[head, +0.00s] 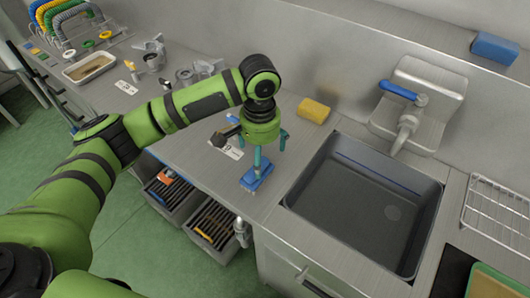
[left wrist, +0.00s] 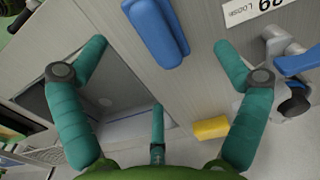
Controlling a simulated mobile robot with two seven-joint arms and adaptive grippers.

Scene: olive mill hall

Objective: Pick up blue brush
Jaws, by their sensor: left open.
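A blue brush (head: 257,177) lies on the steel counter (head: 190,140), left of the sink. My left gripper (head: 264,156) has teal fingers and hangs over the brush, pointing down. In the left wrist view the brush (left wrist: 157,32) lies beyond the open, spread fingers (left wrist: 160,62), near the top of the picture. The fingers are apart from each other and nothing is held between them. How far the tips are above the brush is hard to tell. My right gripper is not in view.
The sink basin (head: 365,205) with its blue-handled tap (head: 402,95) is to the right. A yellow sponge (head: 313,110) lies behind the gripper, and a printed label (head: 232,151) lies to its left. Metal fittings (head: 150,55) and a shallow tray (head: 90,67) stand farther left.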

